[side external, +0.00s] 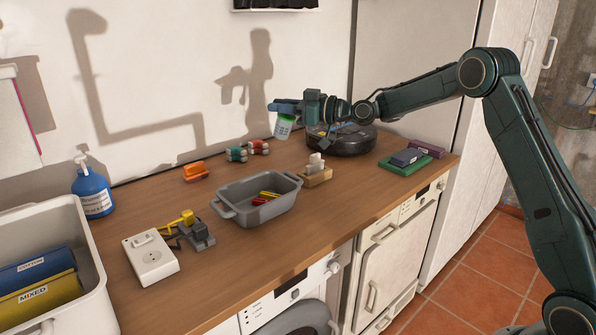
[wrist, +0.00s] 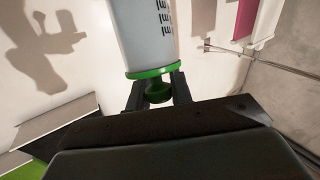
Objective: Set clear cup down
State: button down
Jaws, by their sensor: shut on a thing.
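The clear cup (side external: 283,129) is pale and see-through, with a green end. In the wrist view the cup (wrist: 148,35) shows dark measuring marks and a green rim, and its far end is cut off by the top edge. My gripper (side external: 283,107) is shut on the green end of the cup, and its two dark fingers (wrist: 157,90) stand either side of a green knob. In the side view the cup hangs slightly tilted from the fingers, near the back wall. I cannot tell its exact height above the wooden counter (side external: 235,245).
A black robot vacuum (side external: 350,145) sits close to the right of the cup. Red and teal dumbbell-like items (side external: 258,147) lie to its left. A grey basin (side external: 262,212), a tissue holder (side external: 316,172) and a green tray (side external: 424,160) stand further forward. Bare counter lies between them.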

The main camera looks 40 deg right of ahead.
jog(key=shift+w+a+r+m+g+h, duration=0.15)
jog(key=shift+w+r+g+h, duration=0.3)
jog(key=shift+w, duration=0.5)
jog(key=shift+w+a+r+m+g+h, duration=0.1)
jog(key=shift+w+a+g+h, duration=0.15)
jog(key=shift+w+g, duration=0.5)
jog(key=shift+w+a+r+m+g+h, duration=0.15)
jog(key=shift+w+r+g+h, duration=0.2)
jog(key=shift+w, duration=0.75)
jog(key=shift+d, duration=0.1)
jog(key=shift+f, duration=0.15)
notch_tip(320, 180, down, 16)
jog(key=shift+r, duration=0.2)
jog(key=shift+f, duration=0.1)
jog(key=shift+f, duration=2.05)
jog(key=shift+f, duration=0.55)
